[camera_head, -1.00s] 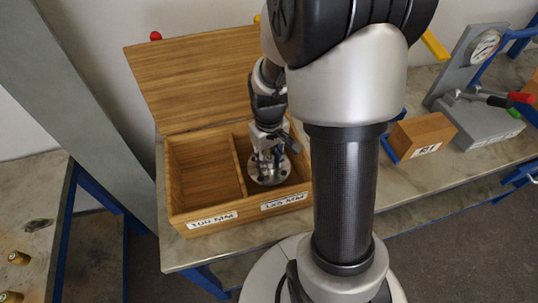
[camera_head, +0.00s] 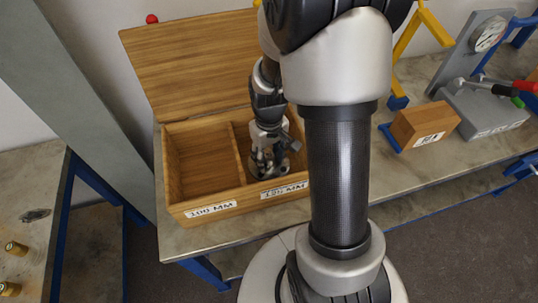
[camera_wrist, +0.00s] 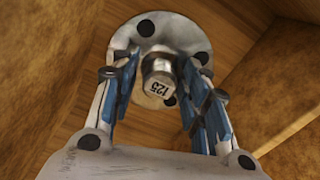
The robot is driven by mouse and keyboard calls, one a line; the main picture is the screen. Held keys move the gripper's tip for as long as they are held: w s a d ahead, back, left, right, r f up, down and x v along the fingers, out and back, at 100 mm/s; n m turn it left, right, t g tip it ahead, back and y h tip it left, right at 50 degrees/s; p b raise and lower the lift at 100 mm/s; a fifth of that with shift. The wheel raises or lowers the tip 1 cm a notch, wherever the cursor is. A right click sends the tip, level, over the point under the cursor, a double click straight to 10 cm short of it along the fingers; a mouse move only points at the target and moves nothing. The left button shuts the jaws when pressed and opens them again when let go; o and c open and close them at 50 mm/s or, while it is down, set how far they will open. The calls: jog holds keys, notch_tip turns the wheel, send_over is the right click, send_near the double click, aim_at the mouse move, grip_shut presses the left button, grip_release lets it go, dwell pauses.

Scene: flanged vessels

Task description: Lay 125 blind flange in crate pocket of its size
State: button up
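The 125 blind flange (camera_wrist: 185,32) is a grey disc with dark bolt holes and a central knob marked "125" in the wrist view. It is in the right pocket of the wooden crate (camera_head: 218,207), labelled 125 MM, and shows partly behind my gripper in the head view. My gripper (camera_wrist: 160,62) points down into that pocket, its blue-padded fingers on either side of the knob. A narrow gap shows on each side of the knob, so the fingers look open. Whether the flange lies fully flat is hard to tell.
The left pocket (camera_head: 203,164), labelled 100 MM, is empty. The crate's lid (camera_head: 190,65) stands open behind it. A divider separates the pockets. A labelled wooden block (camera_head: 422,124) and a gauge stand (camera_head: 487,105) are to the right on the bench.

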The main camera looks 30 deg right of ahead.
dwell(0.3)
notch_tip(320, 180, up, 13)
jog(key=p, duration=0.5)
notch_tip(320, 180, up, 9)
jog(key=t, duration=0.2)
send_over(268, 155)
jog(key=s+a, duration=0.4)
jog(key=a, duration=0.1)
jog(key=s+a+r+t, duration=0.1)
jog(key=s, duration=0.2)
jog(key=s+a+r, duration=0.2)
jog(key=s, duration=0.1)
jog(key=s+a+r+t, duration=0.1)
jog(key=s+a+r, duration=0.1)
jog(key=s, duration=0.1)
jog(key=shift+s+a+r+t, duration=0.2)
jog(key=shift+s+t, duration=0.1)
jog(key=shift+s, duration=0.05)
jog(key=shift+c, duration=0.2)
